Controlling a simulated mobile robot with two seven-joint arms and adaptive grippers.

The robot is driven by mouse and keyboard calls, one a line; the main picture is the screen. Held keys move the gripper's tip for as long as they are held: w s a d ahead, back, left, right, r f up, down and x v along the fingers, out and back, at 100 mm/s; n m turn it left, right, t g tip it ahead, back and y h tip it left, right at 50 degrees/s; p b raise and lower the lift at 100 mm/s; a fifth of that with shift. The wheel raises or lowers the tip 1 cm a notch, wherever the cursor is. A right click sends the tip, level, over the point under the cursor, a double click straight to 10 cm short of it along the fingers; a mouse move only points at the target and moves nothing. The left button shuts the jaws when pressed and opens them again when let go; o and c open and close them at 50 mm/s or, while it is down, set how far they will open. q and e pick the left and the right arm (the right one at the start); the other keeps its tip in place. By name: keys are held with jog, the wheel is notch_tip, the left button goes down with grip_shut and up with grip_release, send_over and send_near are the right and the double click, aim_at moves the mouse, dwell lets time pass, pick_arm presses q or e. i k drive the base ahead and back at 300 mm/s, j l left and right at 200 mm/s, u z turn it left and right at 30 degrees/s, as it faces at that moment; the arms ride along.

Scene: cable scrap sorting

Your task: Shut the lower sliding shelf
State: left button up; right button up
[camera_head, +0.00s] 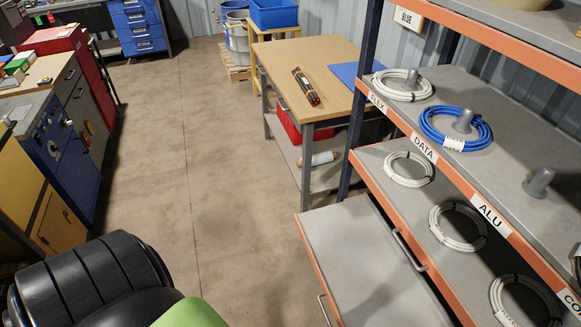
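The lower sliding shelf (362,262) is a flat grey board with an orange front edge, at the bottom right of centre. It stands pulled out to the left of the rack, past the shelf level above it. Its top looks bare where I see it. A metal handle (324,309) shows on its orange front, cut by the bottom of the picture. A second metal handle (410,250) sits at the orange front of the level above. Neither of my grippers is in view.
The rack's upper levels hold a blue cable coil (456,128), white coils (402,86) and grey pegs. A wooden-topped table (307,62) with a dark bundle stands behind the shelf.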

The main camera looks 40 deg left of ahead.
aim_at(366, 278)
jog(key=k+j+u, duration=0.1)
jog(key=k+u, duration=0.15)
jog(key=u, duration=0.25)
jog(key=i+l+z, duration=0.15)
jog(key=z, duration=0.3)
jog(key=i+l+z, duration=0.15)
jog(key=z, duration=0.3)
jog(key=i+z, duration=0.3)
jog(key=z, duration=0.15)
